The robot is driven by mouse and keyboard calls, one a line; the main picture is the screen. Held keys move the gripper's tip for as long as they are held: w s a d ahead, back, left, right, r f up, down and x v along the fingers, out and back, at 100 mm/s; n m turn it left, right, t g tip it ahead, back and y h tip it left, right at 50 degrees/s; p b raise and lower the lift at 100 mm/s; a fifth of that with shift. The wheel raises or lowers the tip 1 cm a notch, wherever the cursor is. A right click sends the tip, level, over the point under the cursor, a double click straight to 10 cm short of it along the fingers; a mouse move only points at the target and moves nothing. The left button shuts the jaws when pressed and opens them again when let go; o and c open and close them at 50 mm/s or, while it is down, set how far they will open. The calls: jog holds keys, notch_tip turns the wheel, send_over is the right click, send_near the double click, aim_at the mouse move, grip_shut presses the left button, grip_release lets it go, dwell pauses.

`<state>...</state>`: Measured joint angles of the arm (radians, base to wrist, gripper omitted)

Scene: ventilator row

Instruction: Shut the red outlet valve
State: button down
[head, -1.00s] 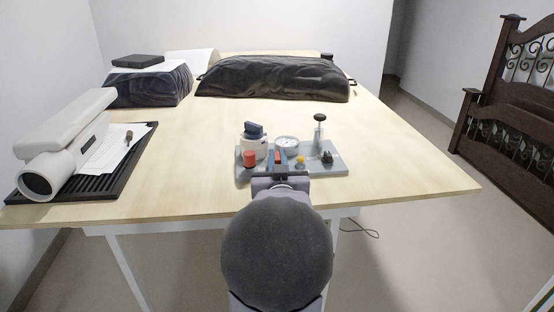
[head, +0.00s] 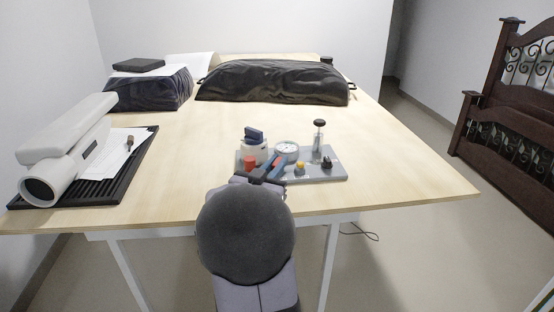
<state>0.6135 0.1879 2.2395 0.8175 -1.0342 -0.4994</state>
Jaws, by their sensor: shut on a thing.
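The red outlet valve's lever (head: 267,173) is at the front of a grey plate (head: 325,177) on the table, and only a small red part of it shows. My gripper (head: 270,170) is over the plate's front edge, turned at an angle, and shut on the red lever. My arm's round dark joint hides the area in front of it, and the fingers cover most of the lever and all of the valve body.
Close by on the plate stand an orange-red knob (head: 250,162), a white pot with a blue handle (head: 254,135), a round gauge (head: 287,149), a yellow knob (head: 300,167) and a black-topped post (head: 319,135). The table (head: 400,170) is clear to the right.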

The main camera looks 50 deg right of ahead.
jog(key=shift+g, duration=0.3)
jog(key=c, duration=1.8)
grip_release()
jog(key=shift+o, duration=0.2)
jog(key=shift+p+v, duration=0.55)
jog(key=shift+v, duration=3.15)
